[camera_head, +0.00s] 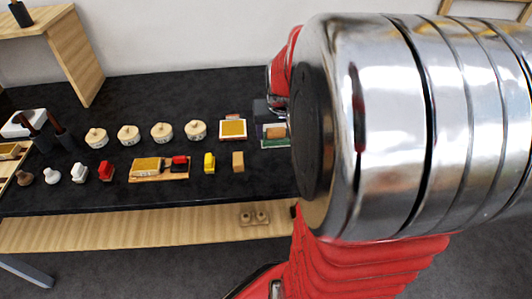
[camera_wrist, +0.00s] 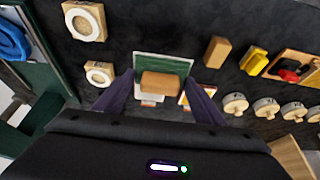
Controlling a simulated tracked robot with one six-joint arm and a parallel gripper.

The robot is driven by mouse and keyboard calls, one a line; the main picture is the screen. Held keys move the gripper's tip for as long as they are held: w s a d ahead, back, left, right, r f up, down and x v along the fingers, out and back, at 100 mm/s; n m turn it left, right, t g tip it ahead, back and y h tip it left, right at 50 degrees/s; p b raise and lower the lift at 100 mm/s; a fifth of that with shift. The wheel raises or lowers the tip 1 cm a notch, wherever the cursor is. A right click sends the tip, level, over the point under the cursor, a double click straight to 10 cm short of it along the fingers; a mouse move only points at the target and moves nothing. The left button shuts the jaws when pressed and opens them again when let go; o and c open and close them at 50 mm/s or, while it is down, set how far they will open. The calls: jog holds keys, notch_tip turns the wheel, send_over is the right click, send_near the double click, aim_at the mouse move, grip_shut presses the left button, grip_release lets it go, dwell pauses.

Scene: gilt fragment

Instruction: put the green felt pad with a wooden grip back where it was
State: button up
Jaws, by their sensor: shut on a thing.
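The green felt pad (camera_wrist: 165,64) with its wooden grip (camera_wrist: 167,84) is between my gripper's two fingers in the wrist view. My gripper (camera_wrist: 163,92) is shut on it by the wooden grip. The green pad shows around and beyond the grip. In the head view the pad (camera_head: 275,143) is at the right of the dark table, partly hidden by my arm. My gripper (camera_head: 272,118) is mostly hidden there too. I cannot tell whether the pad touches the table.
A framed gold piece (camera_head: 233,129) lies close left of the pad. Several lidded pots (camera_head: 161,132) stand in a row. A tan block (camera_head: 238,162), a yellow block (camera_head: 209,163) and a wooden tray (camera_head: 185,173) are in front. Two ring-topped wooden blocks (camera_wrist: 84,21) stand nearby.

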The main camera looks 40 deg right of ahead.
jog(key=shift+s+d+f, duration=0.1)
jog(key=shift+f, duration=0.3)
send_over(276, 160)
jog(key=s, duration=0.1)
jog(key=shift+a+f, duration=0.2)
jog(key=shift+f, duration=1.2)
jog(key=shift+a+f, duration=0.2)
jog(key=shift+f, duration=1.15)
jog(key=shift+f, duration=1.85)
jog(key=shift+f, duration=0.1)
jog(key=o, duration=0.9)
